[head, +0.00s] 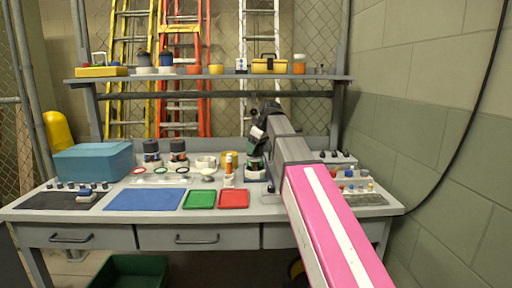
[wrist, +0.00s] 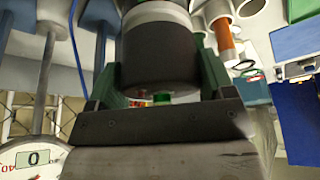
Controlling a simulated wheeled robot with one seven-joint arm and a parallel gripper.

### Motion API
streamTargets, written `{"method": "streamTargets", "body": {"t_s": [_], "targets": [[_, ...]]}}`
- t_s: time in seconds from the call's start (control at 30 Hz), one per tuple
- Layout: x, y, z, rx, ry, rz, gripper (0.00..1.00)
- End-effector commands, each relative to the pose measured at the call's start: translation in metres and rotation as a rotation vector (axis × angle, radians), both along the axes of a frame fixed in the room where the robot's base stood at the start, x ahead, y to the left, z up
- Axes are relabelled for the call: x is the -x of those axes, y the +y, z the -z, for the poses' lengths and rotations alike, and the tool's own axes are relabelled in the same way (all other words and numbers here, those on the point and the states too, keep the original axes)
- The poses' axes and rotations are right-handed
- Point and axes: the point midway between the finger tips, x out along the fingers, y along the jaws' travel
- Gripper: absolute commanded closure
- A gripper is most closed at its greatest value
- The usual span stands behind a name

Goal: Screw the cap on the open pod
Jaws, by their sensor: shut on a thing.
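My gripper (wrist: 160,75) has its two green fingers on either side of a dark cylinder, the cap (wrist: 158,52), and is shut on it. A pale band (wrist: 157,14) lies directly against the cap's far end in the wrist view. In the head view my arm reaches over the bench to a pod (head: 254,173) at the back, right of the middle. My wrist and the cap hide much of this pod. I cannot tell whether the cap's thread is engaged.
Two dark-topped pods (head: 152,153) (head: 178,152) stand at the back left, beside a blue box (head: 94,161). An orange-and-white tube (head: 229,164) stands just left of my gripper. A dial gauge (wrist: 32,160) shows in the wrist view. Blue, green (head: 199,199) and red (head: 234,199) mats lie in front.

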Motion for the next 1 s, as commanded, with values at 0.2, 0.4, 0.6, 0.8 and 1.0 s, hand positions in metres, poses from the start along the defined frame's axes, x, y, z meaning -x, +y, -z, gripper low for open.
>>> {"method": "streamTargets", "body": {"t_s": [0.2,0.4,0.6,0.8,1.0], "targets": [[0.0,0.0,0.0001,0.0,0.0,0.0,0.48],[0.0,0.0001,0.0009,0.0,0.0,0.0,0.48],[0.0,-0.0001,0.004,0.0,0.0,0.0,0.48],[0.0,0.0,0.0074,0.0,0.0,0.0,0.48],[-0.0002,0.0001,0.0086,0.0,0.0,0.0,0.48]]}}
